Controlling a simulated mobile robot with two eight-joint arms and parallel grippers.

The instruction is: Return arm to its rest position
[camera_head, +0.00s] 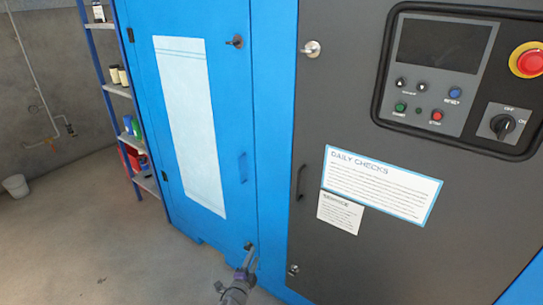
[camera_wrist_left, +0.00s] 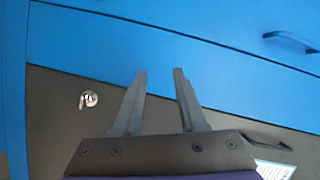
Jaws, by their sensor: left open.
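My left gripper (camera_head: 249,256) is low in the head view, in front of the lower edge of the blue cabinet door (camera_head: 234,130). In the left wrist view the left gripper (camera_wrist_left: 160,74) has its two grey fingers apart, with nothing between them. Its fingertips show against the blue panel (camera_wrist_left: 200,85), beside the dark door (camera_wrist_left: 50,130). Whether they touch the cabinet cannot be told. My right gripper is not in view.
The dark door (camera_head: 400,250) carries a control panel with a red emergency button (camera_head: 527,60), a Daily Checks label (camera_head: 380,185) and a handle (camera_head: 299,182). A silver latch (camera_wrist_left: 88,98) is left of the fingers. A shelf (camera_head: 118,90) and bucket (camera_head: 16,186) stand left; the floor (camera_head: 90,240) is clear.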

